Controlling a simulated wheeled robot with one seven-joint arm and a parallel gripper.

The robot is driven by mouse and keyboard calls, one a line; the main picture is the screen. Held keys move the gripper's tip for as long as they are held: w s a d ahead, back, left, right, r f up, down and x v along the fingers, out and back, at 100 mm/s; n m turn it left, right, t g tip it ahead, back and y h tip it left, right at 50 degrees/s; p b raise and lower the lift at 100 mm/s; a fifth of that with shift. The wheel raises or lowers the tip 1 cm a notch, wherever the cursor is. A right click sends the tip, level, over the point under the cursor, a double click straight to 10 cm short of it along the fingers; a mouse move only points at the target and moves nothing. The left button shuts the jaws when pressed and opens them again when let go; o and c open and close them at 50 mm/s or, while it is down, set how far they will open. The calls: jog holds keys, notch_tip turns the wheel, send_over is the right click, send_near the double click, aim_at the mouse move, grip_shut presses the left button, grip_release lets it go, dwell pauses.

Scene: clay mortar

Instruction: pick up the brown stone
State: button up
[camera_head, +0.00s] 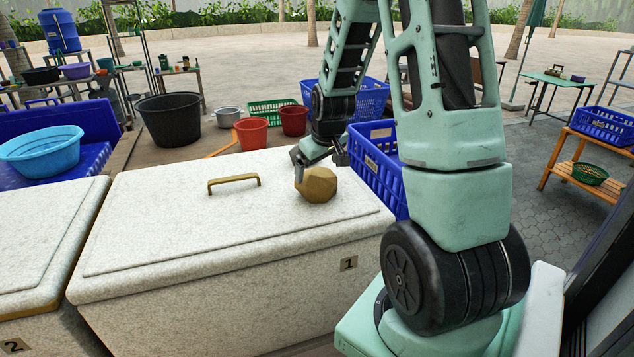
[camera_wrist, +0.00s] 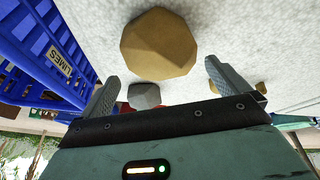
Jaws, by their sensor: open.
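The brown stone (camera_head: 318,185), a faceted lump, rests on the white speckled lid (camera_head: 150,220) of the chest numbered 1, near its right end. In the wrist view the stone (camera_wrist: 158,45) lies just ahead of the fingertips, roughly centred between them. My gripper (camera_head: 320,168) is at the far side of the stone, low over the lid. Its fingers are spread and empty, as the wrist view of my gripper (camera_wrist: 162,73) also shows. I cannot tell whether either finger touches the stone.
A grey lump (camera_wrist: 144,95) shows between the fingers, beyond the brown stone. A blue crate (camera_head: 375,170) stands close at the lid's right. A brass handle (camera_head: 234,181) sits left of the stone. The lid's front part is clear.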

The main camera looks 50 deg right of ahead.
aim_at(318, 173)
jog(key=shift+s+p+x, duration=0.2)
jog(key=shift+p+x, duration=0.25)
jog(key=shift+x, duration=0.65)
jog(key=shift+s+p+x, duration=0.15)
jog(key=shift+p+x, duration=0.25)
jog(key=shift+x, duration=1.55)
jog(key=shift+a, duration=0.1)
jog(key=c, duration=1.3)
jog(key=shift+c, duration=0.7)
